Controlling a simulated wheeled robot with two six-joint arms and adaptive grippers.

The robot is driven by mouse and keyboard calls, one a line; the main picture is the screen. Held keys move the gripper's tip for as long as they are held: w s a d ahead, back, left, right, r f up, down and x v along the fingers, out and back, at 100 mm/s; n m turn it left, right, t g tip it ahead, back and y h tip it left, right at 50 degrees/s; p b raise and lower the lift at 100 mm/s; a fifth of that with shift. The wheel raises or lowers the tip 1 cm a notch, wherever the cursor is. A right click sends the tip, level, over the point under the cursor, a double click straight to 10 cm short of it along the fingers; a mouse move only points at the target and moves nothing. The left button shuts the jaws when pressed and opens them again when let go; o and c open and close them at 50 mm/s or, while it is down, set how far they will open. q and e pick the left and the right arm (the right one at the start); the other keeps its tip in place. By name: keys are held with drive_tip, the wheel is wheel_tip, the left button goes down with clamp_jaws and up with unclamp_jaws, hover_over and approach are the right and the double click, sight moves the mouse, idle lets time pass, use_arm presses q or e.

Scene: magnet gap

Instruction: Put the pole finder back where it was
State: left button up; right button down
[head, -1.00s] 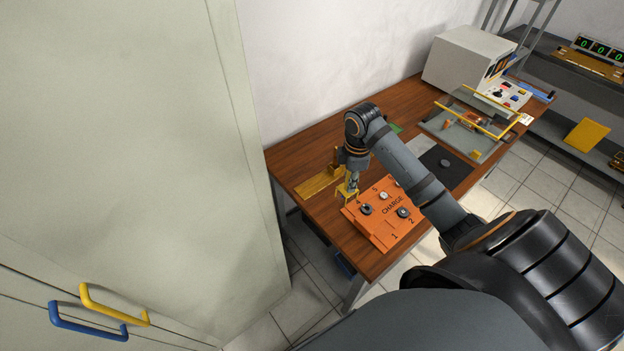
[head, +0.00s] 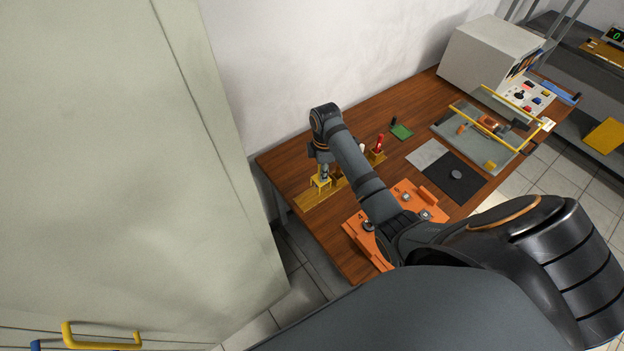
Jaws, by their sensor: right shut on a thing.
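My right gripper (head: 320,181), with yellow fingers, points down over the left part of a yellow rack (head: 308,198) at the back left of the wooden table. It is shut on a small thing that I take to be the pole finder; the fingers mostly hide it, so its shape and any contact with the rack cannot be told. A red-topped tool (head: 378,143) and a pale-topped one stand at the rack's right part. My left gripper is not in view.
An orange CHARGE board (head: 431,200) lies in front, partly behind my right arm. A dark mat (head: 450,180) with a grey disc, a green pad (head: 401,132), a yellow-railed tray (head: 462,150) and a white box (head: 488,55) lie to the right. A tall cabinet (head: 100,150) stands left.

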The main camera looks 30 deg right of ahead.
sight(313, 177)
drive_tip(key=a+f, duration=0.1)
drive_tip(key=w+a+f, duration=0.1)
drive_tip(key=shift+w+f, duration=0.2)
drive_tip(key=shift+f, duration=0.2)
drive_tip(key=shift+w+a+f, duration=0.1)
drive_tip(key=shift+a+f, duration=0.1)
drive_tip(key=shift+f, duration=0.2)
drive_tip(key=f, duration=0.3)
drive_tip(key=shift+w+a, duration=0.15)
drive_tip(key=shift+w, duration=0.05)
drive_tip(key=shift+f, duration=0.25)
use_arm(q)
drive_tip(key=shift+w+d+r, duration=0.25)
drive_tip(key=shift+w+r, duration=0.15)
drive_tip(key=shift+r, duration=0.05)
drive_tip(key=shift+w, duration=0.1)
use_arm(e)
drive_tip(key=shift+f, duration=0.1)
drive_tip(key=c, duration=1.2)
unclamp_jaws()
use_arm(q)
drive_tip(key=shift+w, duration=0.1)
